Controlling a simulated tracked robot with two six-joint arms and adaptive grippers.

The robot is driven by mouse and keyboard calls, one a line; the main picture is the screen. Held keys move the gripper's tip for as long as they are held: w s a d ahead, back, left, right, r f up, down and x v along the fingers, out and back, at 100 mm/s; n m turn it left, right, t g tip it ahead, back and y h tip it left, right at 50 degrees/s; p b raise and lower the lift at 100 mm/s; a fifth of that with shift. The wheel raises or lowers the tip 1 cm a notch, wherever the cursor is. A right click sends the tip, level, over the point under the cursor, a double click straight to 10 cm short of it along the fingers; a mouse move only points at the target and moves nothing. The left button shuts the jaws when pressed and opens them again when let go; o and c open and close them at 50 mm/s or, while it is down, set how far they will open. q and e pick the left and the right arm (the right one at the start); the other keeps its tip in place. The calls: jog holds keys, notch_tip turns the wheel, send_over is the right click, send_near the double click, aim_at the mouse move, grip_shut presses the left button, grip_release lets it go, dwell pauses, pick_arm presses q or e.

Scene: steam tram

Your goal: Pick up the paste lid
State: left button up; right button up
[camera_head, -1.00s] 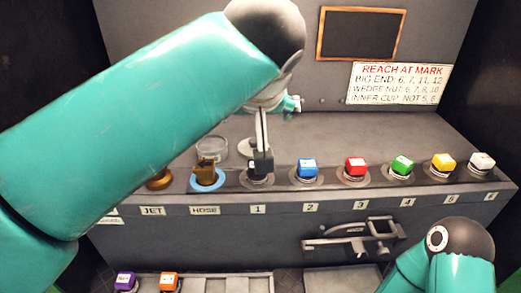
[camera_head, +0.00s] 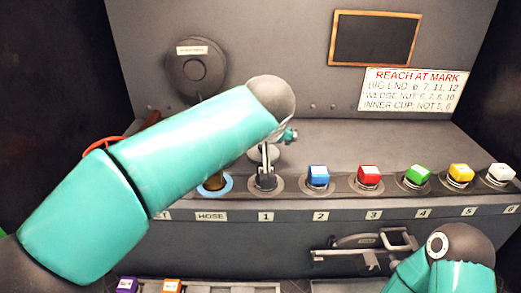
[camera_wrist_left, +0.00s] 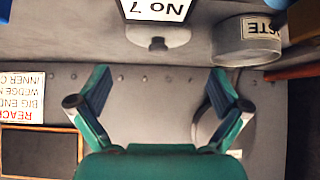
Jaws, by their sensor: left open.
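A round grey tin (camera_wrist_left: 247,47) with a label ending in "STE" stands on the shelf at the upper right of the left wrist view. I cannot make out the paste lid as a part separate from it. In the head view my left arm hides that part of the shelf. My left gripper (camera_wrist_left: 157,85) is open and empty, its fingers spread wide, with the tin beyond and to the right of its right-hand finger. Only a small teal part of this gripper shows past the arm in the head view. My right arm shows at the lower right, its gripper out of frame.
A "No 7" plate (camera_wrist_left: 157,10) on a round foot stands near the tin. Blue (camera_head: 318,174), red (camera_head: 369,174), green, yellow and white cubes line the shelf's front edge. A dark disc (camera_head: 197,70) and a framed board (camera_head: 375,37) are on the back wall.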

pick_arm(q)
jog(key=p+x, duration=0.1)
jog(key=x, duration=0.3)
jog(key=shift+d+f+p, duration=0.1)
jog(key=shift+f+p, duration=0.2)
jog(key=shift+f, duration=0.05)
jog(key=shift+w+f, duration=0.3)
jog(key=shift+w, duration=0.1)
jog(key=c, duration=0.6)
jog(key=shift+s+r, duration=0.1)
jog(key=shift+c, duration=0.2)
